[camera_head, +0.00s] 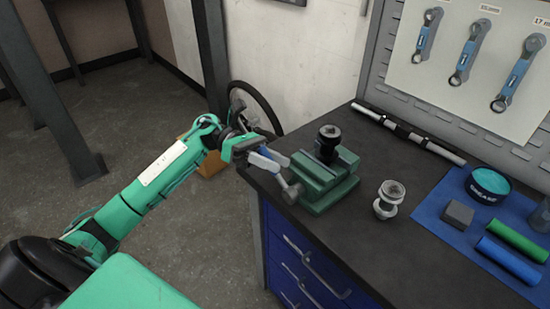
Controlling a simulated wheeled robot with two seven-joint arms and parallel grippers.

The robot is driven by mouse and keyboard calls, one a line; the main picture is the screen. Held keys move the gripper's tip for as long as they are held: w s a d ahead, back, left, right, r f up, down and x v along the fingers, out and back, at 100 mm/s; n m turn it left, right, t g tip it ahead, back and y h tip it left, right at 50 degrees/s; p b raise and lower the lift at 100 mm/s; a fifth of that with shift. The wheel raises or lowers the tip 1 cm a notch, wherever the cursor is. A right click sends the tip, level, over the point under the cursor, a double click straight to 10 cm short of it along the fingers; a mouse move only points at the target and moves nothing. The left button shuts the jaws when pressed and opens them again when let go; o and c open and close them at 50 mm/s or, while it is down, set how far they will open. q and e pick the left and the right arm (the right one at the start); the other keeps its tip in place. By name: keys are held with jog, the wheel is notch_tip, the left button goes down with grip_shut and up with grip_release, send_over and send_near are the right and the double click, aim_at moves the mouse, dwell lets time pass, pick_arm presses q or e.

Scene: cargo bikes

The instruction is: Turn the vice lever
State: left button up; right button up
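The green vice (327,180) stands on the dark bench top near its left corner, with a black cylindrical part upright in its jaws. Its grey metal lever (290,191) is at the vice's left front, by the bench edge. My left gripper (277,162) reaches in from the left, just above the lever. Its two pale fingers look slightly apart with nothing visible between them. I cannot tell whether they touch the lever's upper end. My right gripper is not in view.
A silver hub-like part (388,199) stands right of the vice. A long axle-like bar (408,132) lies behind. A blue mat (435,213) at right holds a grease tin (490,184), a grey block (458,215) and rolls. Blue drawers (300,262) are below the bench.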

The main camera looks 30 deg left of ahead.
pick_arm(q)
jog(key=shift+d, duration=0.3)
grip_shut()
